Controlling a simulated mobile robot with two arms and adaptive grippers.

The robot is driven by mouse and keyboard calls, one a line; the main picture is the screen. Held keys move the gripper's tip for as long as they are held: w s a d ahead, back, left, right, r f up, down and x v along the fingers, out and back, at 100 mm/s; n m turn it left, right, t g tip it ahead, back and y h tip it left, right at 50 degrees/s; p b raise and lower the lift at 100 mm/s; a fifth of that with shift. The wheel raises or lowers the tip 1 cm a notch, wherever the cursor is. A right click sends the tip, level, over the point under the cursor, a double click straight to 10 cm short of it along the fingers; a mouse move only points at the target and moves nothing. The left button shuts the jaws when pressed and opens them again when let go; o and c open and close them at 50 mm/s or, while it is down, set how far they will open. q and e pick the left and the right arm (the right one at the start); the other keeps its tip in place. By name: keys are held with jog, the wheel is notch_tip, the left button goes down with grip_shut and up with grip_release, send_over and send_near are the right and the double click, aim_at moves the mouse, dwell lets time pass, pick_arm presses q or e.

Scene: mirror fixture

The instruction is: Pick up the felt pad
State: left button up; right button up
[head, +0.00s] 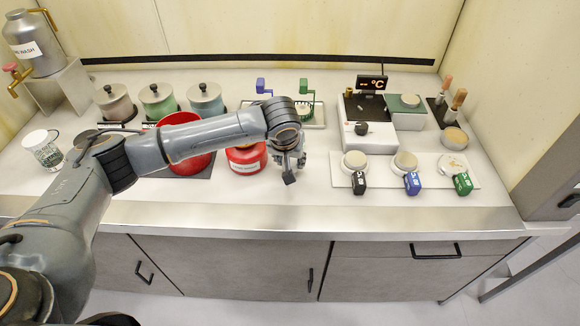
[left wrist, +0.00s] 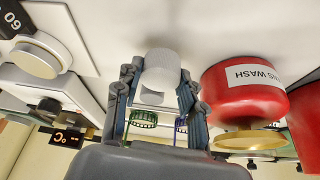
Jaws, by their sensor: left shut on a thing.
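My left gripper (head: 291,168) is over the front middle of the counter, to the right of the red wash container. In the left wrist view its two fingers (left wrist: 158,88) are closed on the sides of a pale grey-white rounded piece (left wrist: 161,70). This piece looks like the felt pad. In the head view the gripper hides it, and I cannot tell whether it touches the counter. My right gripper is not in view.
A red wash container (head: 247,160) stands close to the left of the gripper. A white board (head: 385,181) with three round pieces and black, blue and green tags lies to the right. Lidded jars (head: 205,98) stand behind. The counter's front strip is clear.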

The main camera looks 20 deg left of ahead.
pick_arm(q)
jog(key=s+a+r+b, duration=0.2)
jog(key=s+a+r, duration=0.5)
jog(key=s+r, duration=0.3)
jog(key=shift+s+a+r, duration=0.3)
jog(key=shift+s+r, duration=0.05)
jog(key=shift+s, duration=0.6)
